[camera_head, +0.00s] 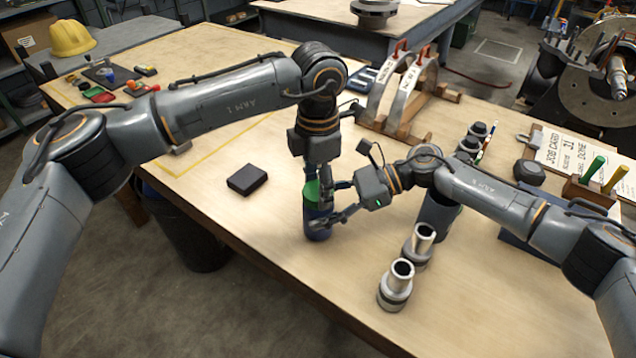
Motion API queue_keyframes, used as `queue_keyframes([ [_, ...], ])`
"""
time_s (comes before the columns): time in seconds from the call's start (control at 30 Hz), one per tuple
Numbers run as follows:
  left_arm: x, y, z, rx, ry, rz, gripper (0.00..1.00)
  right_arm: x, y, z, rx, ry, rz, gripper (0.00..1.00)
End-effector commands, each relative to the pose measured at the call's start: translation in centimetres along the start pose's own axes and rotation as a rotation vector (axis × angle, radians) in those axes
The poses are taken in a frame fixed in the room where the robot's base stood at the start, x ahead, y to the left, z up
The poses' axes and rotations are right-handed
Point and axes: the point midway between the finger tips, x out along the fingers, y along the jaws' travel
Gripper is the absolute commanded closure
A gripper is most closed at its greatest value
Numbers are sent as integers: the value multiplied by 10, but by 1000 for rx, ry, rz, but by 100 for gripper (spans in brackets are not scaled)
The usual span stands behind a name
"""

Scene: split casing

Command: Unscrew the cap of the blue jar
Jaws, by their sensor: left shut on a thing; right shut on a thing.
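The blue jar (317,233) stands upright on the wooden table near its front edge. Its green cap (312,191) is on top of the jar. My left gripper (318,188) reaches straight down from above and is shut on the cap; its fingers hide part of it. My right gripper (325,214) comes in from the right and is shut on the jar's body, below the cap. Whether there is a gap between cap and jar is hidden by the fingers.
A black box (247,180) lies left of the jar. Two metal fittings (396,287) (419,246) stand to the right, near my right arm. A wooden rack with metal arcs (404,95) stands behind. The table between the black box and the jar is clear.

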Motion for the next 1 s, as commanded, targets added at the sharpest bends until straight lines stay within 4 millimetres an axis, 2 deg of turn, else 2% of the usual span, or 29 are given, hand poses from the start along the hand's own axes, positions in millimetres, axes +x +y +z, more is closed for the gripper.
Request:
queue_keyframes([
  [0.03, 1, 0, -1, -88, 3, -1, 85, 1, 2, -5, 6, 7, 6, 100],
  [1.0, 0, 0, 1, -1948, 1, 1, 85, 2, 2, -5, 5, 7, 6, 100],
])
